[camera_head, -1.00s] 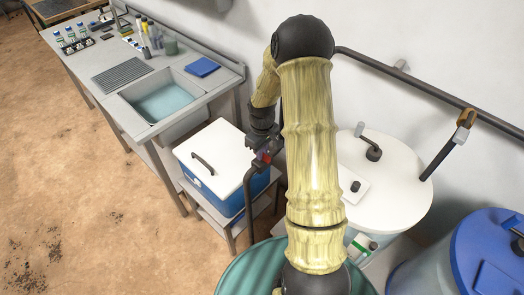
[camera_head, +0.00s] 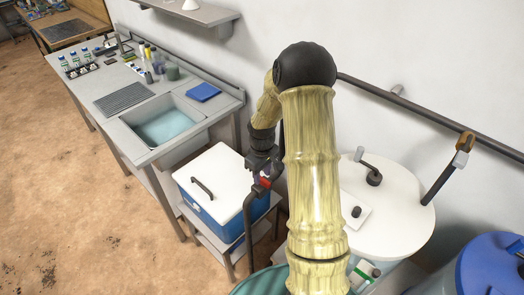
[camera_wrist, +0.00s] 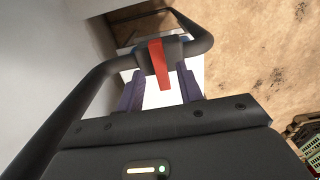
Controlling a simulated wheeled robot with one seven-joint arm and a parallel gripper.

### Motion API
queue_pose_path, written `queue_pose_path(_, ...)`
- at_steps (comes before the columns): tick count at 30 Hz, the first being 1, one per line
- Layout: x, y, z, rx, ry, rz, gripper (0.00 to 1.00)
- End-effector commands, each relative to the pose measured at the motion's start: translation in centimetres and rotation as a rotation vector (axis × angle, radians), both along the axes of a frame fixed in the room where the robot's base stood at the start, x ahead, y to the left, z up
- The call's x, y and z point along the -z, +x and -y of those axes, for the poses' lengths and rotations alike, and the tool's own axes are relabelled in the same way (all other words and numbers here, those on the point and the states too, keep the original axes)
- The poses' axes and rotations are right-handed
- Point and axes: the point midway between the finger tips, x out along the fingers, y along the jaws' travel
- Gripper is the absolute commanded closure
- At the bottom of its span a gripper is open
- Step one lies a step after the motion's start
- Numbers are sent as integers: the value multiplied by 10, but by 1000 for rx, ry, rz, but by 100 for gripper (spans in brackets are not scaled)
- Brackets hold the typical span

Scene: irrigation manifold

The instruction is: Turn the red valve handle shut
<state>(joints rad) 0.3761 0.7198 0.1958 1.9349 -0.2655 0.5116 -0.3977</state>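The red valve handle (camera_wrist: 159,64) sits on a dark pipe fitting in the wrist view, its lever pointing down the picture toward my gripper. In the head view the red handle (camera_head: 265,182) is a small patch just under my gripper, partly hidden by it. My gripper (camera_wrist: 161,92) is open, with one purple finger on each side of the lever's lower end. A gap shows between the lever and each finger, so I see no contact. My arm covers the middle of the head view.
The dark pipe (camera_head: 250,225) bends down beside a blue cooler (camera_head: 213,170) with a white lid. A white-lidded drum (camera_head: 400,205) and a blue barrel (camera_head: 490,265) stand to the right. A sink bench (camera_head: 165,125) stands at left, with open floor in front.

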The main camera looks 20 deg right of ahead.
Motion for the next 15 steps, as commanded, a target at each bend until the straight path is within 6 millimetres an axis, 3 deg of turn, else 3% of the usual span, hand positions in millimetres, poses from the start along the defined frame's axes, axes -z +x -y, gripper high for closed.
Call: queue_pose_path(15,-99,1,0,-1,-3,7,64)
